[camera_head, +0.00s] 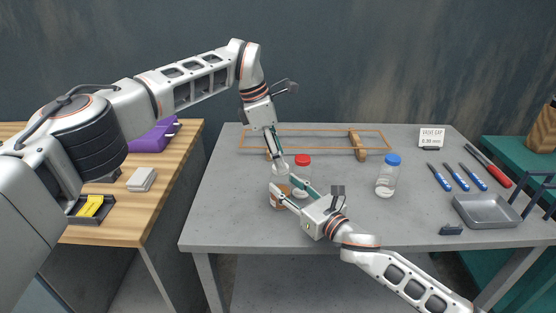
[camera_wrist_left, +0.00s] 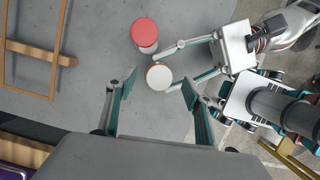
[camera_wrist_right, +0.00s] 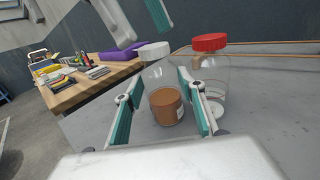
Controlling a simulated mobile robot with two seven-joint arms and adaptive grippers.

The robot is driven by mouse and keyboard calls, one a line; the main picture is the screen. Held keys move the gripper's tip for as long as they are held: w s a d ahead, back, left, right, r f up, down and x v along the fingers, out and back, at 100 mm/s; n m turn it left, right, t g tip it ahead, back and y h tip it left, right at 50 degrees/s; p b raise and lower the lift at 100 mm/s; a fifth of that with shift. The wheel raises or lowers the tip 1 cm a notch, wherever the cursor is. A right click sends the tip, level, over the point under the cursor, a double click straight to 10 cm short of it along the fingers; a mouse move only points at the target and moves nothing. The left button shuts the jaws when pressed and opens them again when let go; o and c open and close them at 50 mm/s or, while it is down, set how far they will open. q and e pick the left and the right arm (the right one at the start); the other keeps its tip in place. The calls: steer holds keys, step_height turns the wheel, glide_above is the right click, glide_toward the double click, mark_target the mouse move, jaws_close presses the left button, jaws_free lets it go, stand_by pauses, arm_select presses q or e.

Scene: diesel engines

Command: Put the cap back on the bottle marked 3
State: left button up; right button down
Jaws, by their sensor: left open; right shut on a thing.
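A clear bottle with brown contents (camera_wrist_right: 167,103) stands upright on the grey table between the fingers of my right gripper (camera_head: 284,187), which is shut on it. A white cap (camera_wrist_right: 154,51) sits on top of this bottle; from above it shows as a pale disc in the left wrist view (camera_wrist_left: 159,77). Whether it is fully seated I cannot tell. My left gripper (camera_head: 277,155) is open above the bottle, its fingers pointing down, apart from the cap on either side in the left wrist view. No number 3 is legible on any bottle.
A red-capped bottle (camera_head: 303,161) stands close beside the held bottle. A blue-capped bottle (camera_head: 393,160) stands farther right. A wooden frame (camera_head: 373,148) lies at the back. Blue-handled tools (camera_head: 460,181) and a grey tray (camera_head: 487,211) are at right. The table's front left is clear.

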arm_select(q)
steer(key=shift+r, duration=1.35)
steer(key=o, duration=0.5)
steer(key=shift+o, duration=0.2)
steer(key=shift+r, duration=0.1)
steer(key=v, duration=1.1)
steer(key=shift+r, duration=0.35)
steer(key=shift+s, duration=0.1)
arm_select(e)
steer(key=c, duration=1.2)
jaws_free()
steer(key=shift+s+d, duration=0.1)
